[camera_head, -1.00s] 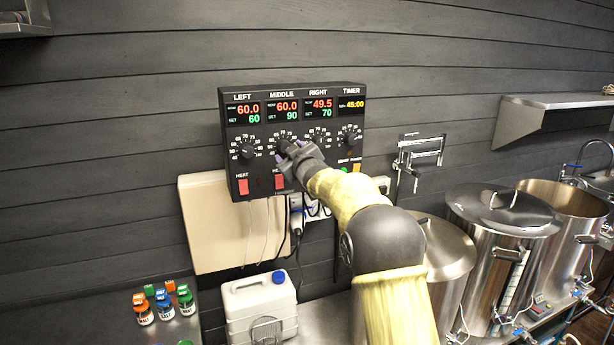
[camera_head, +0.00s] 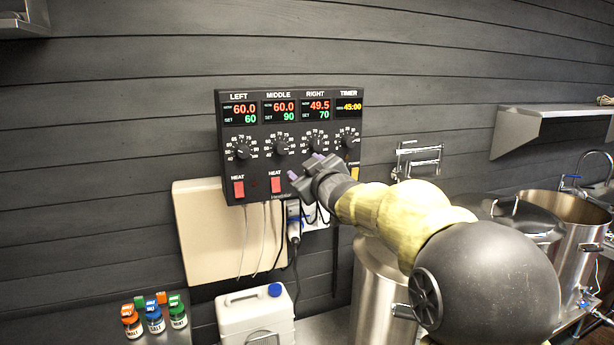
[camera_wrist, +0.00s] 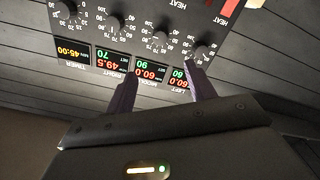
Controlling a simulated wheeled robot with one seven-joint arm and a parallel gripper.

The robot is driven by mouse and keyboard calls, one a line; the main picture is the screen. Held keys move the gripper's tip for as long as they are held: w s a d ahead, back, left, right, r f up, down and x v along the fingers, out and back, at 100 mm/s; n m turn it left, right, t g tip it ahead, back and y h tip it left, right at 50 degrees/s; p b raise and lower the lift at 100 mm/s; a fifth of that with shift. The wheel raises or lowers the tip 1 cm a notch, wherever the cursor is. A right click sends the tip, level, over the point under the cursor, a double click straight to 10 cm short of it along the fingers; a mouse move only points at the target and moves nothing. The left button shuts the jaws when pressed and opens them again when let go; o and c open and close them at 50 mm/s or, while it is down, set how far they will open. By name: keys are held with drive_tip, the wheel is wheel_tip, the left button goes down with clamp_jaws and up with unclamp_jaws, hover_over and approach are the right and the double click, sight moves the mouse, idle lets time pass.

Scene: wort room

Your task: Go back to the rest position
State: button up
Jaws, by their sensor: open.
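My gripper (camera_head: 306,168) is open and empty in front of the lower right part of the black control panel (camera_head: 215,150) in the head view. It stands apart from the knobs, below the RIGHT knob (camera_head: 317,143). The MIDDLE knob (camera_head: 281,146) is free. In the wrist view the two dark fingers (camera_wrist: 163,88) are spread, with nothing between them, and the panel (camera_wrist: 150,12) shows upside down beyond them. The displays read LEFT 60.0 set 60, MIDDLE 60.0 set 90, RIGHT 49.5 set 70, TIMER 45:00.
Steel kettles (camera_head: 372,290) stand at the right, partly behind my arm. A white jug (camera_head: 255,312) and several small bottles (camera_head: 153,318) stand below the panel. A steel shelf (camera_head: 545,112) and a wall bracket (camera_head: 417,158) are on the right wall. The wall left of the panel is clear.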

drive_tip(key=shift+s+d+f, duration=0.1)
drive_tip(key=shift+s+f, duration=0.05)
drive_tip(key=s+d+f+m+g+h, duration=0.25)
drive_tip(key=s+f, duration=0.25)
drive_tip(key=f, duration=0.5)
drive_tip(key=s+d+f+m+g+h, duration=0.2)
drive_tip(key=s+d+f+m+g, duration=0.15)
drive_tip(key=s+f, duration=0.45)
drive_tip(key=s+d+f+m+g, duration=0.2)
drive_tip(key=s+f+g, duration=0.6)
drive_tip(key=s+f, duration=0.9)
drive_tip(key=s+m, duration=0.1)
drive_tip(key=s, duration=0.3)
drive_tip(key=shift+g, duration=0.4)
drive_tip(key=shift+d+h, duration=0.1)
drive_tip(key=shift+h, duration=0.15)
